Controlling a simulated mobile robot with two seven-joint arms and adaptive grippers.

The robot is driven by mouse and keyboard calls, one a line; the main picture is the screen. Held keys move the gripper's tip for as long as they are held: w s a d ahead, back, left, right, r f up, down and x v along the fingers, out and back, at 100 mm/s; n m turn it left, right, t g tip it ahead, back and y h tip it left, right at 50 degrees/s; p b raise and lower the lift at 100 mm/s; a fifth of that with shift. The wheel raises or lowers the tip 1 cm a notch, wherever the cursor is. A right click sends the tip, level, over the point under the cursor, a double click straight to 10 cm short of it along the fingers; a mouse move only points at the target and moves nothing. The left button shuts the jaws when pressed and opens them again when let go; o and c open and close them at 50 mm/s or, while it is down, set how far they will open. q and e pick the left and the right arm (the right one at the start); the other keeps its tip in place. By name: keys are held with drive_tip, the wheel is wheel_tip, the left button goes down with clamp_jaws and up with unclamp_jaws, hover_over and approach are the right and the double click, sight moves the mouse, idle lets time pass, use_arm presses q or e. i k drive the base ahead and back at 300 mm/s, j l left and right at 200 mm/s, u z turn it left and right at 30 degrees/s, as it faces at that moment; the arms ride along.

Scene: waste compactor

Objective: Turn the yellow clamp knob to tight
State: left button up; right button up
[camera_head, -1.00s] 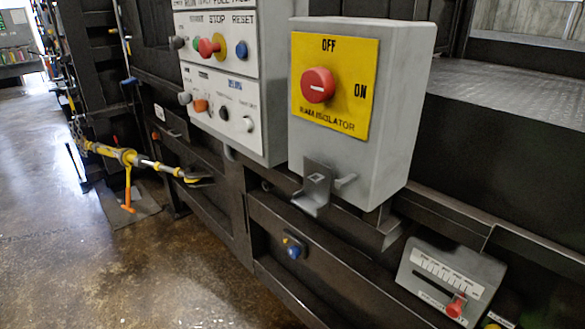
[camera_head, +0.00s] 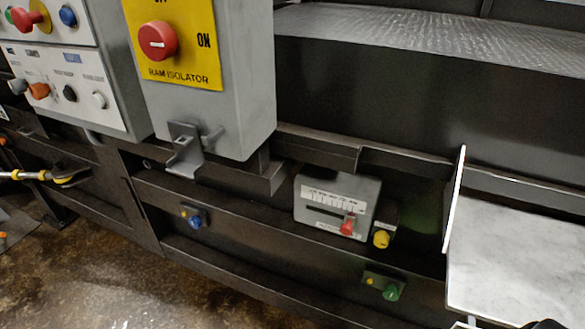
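A small yellow knob (camera_head: 381,239) sits on a dark mount on the lower front of the machine, just right of a grey gauge box (camera_head: 325,190). It is small, and I cannot read its marking or tell whether it is tight. The gauge box has a scale and a red slider (camera_head: 347,226) at its lower right. I cannot make out either gripper in the head view. Slivers of white and dark parts at the bottom right edge are too cut off to identify.
A grey ram isolator box (camera_head: 235,80) with a red knob (camera_head: 157,41) hangs upper left. A bracket (camera_head: 184,152) juts below it. A blue knob (camera_head: 195,221) and a green knob (camera_head: 391,292) sit on the lower beams. A pale-topped surface (camera_head: 525,255) stands at right.

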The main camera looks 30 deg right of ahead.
sight(381, 239)
drive_tip(key=z, duration=1.5)
